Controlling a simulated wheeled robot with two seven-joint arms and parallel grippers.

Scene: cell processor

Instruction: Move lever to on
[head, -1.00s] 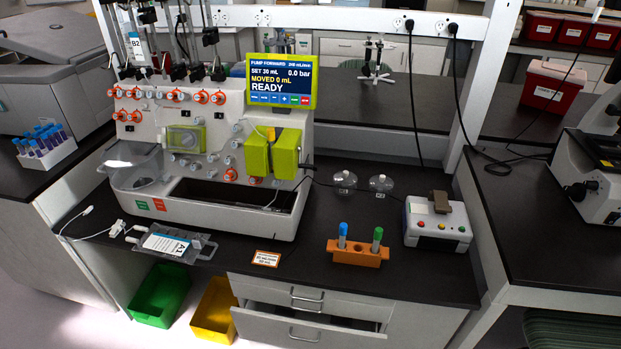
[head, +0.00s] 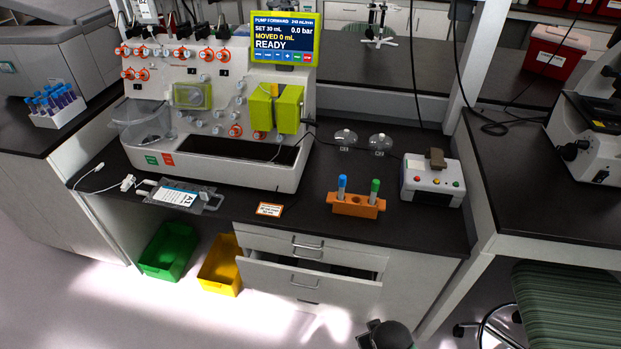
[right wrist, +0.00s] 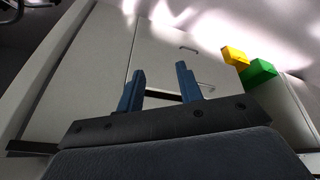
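The white cell processor (head: 215,165) stands on the dark bench, with orange and grey valve knobs, a lime pump block (head: 289,108) and a screen reading "READY". A small dark handle (head: 309,122) sticks out right of the pump block. A small white device (head: 432,183) with coloured buttons and a brown-grey top part (head: 436,158) stands at the bench's right. I cannot tell which part is the lever or its setting. My right gripper (right wrist: 159,82) is open and empty in the right wrist view, facing the cabinet fronts. My left gripper is not in view.
An orange rack (head: 355,206) with two tubes and a small orange-edged card (head: 269,209) are near the bench's front. A drawer (head: 308,283) stands partly open below. Green (head: 168,252) and yellow (head: 221,268) bins are on the floor. A green-striped chair (head: 570,308) is at right.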

